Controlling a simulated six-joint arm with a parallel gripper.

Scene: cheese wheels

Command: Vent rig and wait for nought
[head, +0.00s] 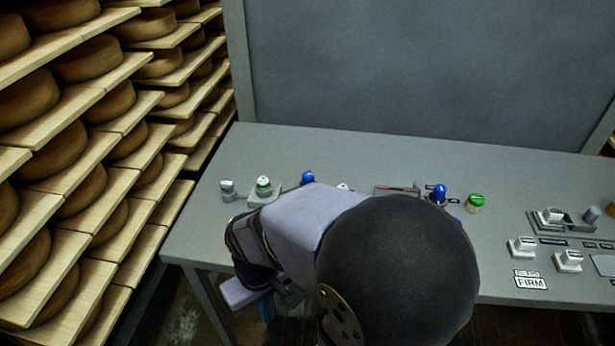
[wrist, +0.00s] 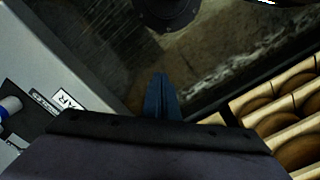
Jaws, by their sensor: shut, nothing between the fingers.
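My gripper (wrist: 160,80) is shut and empty in the wrist view, its blue fingers together over the dark floor beyond the table edge. In the head view, my arm covers the front middle of the grey table (head: 330,150) and hides part of the rig. Along the table stand a blue knob (head: 308,177), a second blue knob (head: 439,191) and a green button (head: 476,201). A red-edged panel (head: 397,191) is partly hidden behind my arm. No gauge reading or vent label is legible.
White switches (head: 521,246) and a FIRM label (head: 531,281) are at the right. A grey fitting (head: 228,188) and a green-topped white part (head: 263,185) stand at the left. Shelves of cheese wheels (head: 85,58) flank the table. The table's back strip is clear.

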